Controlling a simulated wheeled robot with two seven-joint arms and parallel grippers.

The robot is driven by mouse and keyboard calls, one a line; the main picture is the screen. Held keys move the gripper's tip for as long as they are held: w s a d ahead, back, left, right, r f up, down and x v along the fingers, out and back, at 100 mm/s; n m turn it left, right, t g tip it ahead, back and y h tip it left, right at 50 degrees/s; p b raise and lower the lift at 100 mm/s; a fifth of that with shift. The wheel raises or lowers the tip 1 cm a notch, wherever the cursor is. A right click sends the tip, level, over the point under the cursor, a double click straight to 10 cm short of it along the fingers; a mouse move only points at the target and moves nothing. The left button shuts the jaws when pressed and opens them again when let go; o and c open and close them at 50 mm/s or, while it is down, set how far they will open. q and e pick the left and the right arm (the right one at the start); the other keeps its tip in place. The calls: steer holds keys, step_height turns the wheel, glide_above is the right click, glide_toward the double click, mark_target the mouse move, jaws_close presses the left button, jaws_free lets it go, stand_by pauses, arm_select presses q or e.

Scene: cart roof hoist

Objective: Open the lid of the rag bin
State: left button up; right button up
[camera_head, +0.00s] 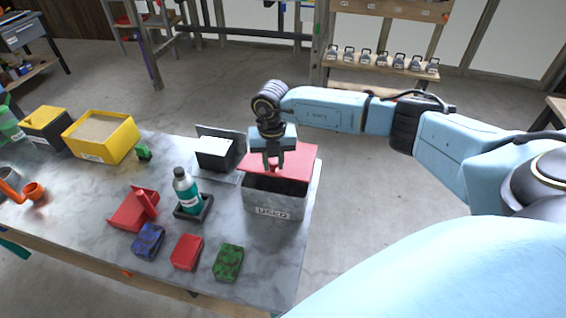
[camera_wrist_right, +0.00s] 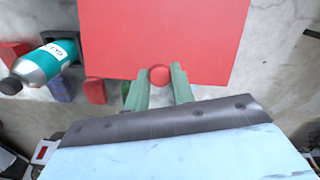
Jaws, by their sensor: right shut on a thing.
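The rag bin (camera_head: 273,204) is a grey box labelled "USED" near the right end of the table. Its red lid (camera_head: 300,160) is tilted partly up, with a dark gap showing under its front edge. My right gripper (camera_head: 273,164) is above the lid, shut on the lid's red knob. The wrist view shows the knob (camera_wrist_right: 159,75) between the green fingers (camera_wrist_right: 160,84) and the flat red lid (camera_wrist_right: 200,35) beyond. My left gripper is not in view.
A teal bottle (camera_head: 187,192) stands in a dark holder left of the bin. Red, blue and green folded cloths (camera_head: 187,252) lie in front. Floor right of the table is clear.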

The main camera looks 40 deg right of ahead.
steer(key=shift+w+d+r+p, duration=0.2)
steer(key=shift+d+r+p, duration=0.1)
steer(key=shift+r, duration=0.3)
steer(key=shift+w+d+r+p, duration=0.15)
steer(key=shift+w+d+r, duration=0.15)
steer(key=shift+r, duration=0.3)
steer(key=shift+w+d+r+p, duration=0.15)
steer(key=shift+d+r+p, duration=0.15)
steer(key=shift+r, duration=0.3)
steer(key=shift+o, duration=0.5)
steer(key=shift+w+d+r, duration=0.35)
steer(key=shift+d+r, duration=0.2)
steer(key=shift+r, duration=0.1)
steer(key=shift+w+d+r, duration=0.4)
steer(key=shift+d+r, duration=0.1)
steer(key=shift+r, duration=0.1)
steer(key=shift+w+d+r, duration=0.35)
steer(key=shift+d+r, duration=0.2)
steer(key=shift+r, duration=0.1)
steer(key=shift+o, duration=0.4)
steer(key=shift+w+d+r+b, duration=0.4)
steer(key=shift+w+d+r, duration=0.35)
steer(key=shift+d, duration=0.15)
steer(key=shift+w+d+r+b, duration=0.4)
steer(key=shift+w+d+r, duration=0.2)
steer(key=shift+w+d, duration=0.2)
steer(key=shift+d, duration=0.15)
